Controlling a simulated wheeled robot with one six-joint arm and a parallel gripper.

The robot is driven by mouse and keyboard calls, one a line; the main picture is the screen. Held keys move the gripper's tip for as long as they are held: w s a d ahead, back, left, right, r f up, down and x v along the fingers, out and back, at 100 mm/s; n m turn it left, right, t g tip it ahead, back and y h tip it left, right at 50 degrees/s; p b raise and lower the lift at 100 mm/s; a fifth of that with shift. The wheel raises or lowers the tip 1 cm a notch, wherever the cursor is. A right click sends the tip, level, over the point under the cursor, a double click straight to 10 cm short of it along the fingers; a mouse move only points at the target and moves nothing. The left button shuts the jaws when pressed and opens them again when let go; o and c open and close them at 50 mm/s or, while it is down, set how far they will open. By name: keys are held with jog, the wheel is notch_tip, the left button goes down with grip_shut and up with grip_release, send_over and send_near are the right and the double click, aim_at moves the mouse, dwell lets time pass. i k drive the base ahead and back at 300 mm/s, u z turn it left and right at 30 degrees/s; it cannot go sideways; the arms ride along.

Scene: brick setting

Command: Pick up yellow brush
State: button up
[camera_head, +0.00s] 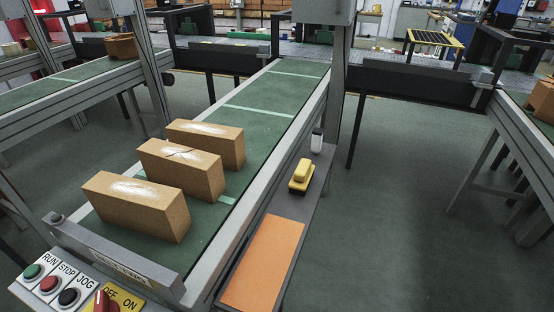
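The yellow brush (301,175) has a yellow body with a raised grip and a dark underside. It lies on the narrow grey side shelf (284,203) along the right side of the conveyor, between an orange pad and a small white-and-dark bottle-like object. Nothing covers it from this view. My gripper is not in view.
Several tan bricks, including one with a crack (180,170), stand on the green conveyor (255,133). The orange pad (264,262) lies nearer on the shelf, the bottle-like object (317,140) farther. A metal post (342,75) rises beyond. A control panel (70,287) is front left.

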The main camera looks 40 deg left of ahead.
aim_at(299, 185)
jog(key=u, duration=1.05)
jog(key=i, duration=0.95)
jog(key=u, duration=0.9)
